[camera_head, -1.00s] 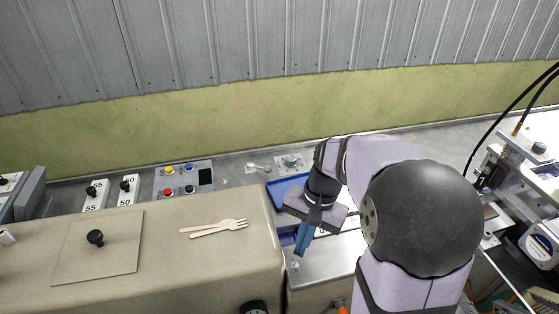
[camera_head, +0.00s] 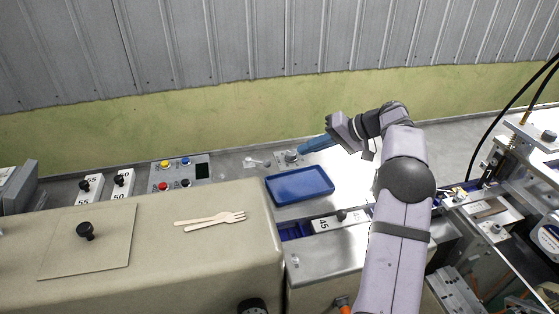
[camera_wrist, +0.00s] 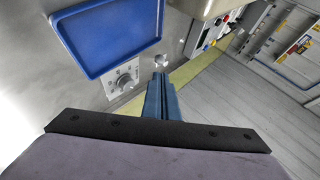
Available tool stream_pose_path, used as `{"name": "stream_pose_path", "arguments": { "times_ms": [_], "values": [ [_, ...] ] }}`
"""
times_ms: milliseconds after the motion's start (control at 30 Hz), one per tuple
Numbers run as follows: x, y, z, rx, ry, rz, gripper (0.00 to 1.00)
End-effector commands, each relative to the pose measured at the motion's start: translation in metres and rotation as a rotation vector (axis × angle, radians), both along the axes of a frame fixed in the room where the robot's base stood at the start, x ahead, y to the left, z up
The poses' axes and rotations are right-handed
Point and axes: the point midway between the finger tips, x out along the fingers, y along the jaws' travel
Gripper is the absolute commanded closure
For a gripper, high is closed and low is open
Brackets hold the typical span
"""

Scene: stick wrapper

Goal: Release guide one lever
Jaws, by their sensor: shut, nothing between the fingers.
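My gripper (camera_head: 301,150) is shut and empty, its blue fingers together above the metal deck, pointing left. In the head view its tips are close to a round dial (camera_head: 291,156); contact cannot be told. In the wrist view the shut fingers (camera_wrist: 160,77) point at a small silver fitting (camera_wrist: 161,60), with the dial (camera_wrist: 123,81) to their left. A silver lever-like part (camera_head: 256,162) lies left of the dial. A white guide block marked 45 (camera_head: 322,226) with a black knob (camera_head: 341,215) sits in the machine. I cannot tell which part is the guide one lever.
A blue tray (camera_head: 300,186) lies in front of the dial. White blocks marked 55 (camera_head: 90,188) and 50 (camera_head: 122,183) stand left, beside a button panel (camera_head: 180,174). A wooden fork and stick (camera_head: 212,220) lie on the beige cover (camera_head: 150,285).

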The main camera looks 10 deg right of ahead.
Motion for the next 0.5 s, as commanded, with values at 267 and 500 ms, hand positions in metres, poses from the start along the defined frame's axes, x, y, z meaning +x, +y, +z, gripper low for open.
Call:
{"name": "stream_pose_path", "arguments": {
  "times_ms": [267, 500],
  "values": [
    [0.017, -0.026, 0.007, 0.011, -0.181, 0.045, 1.0],
    [0.019, -0.03, 0.01, 0.011, -0.211, 0.051, 1.0]
  ]
}}
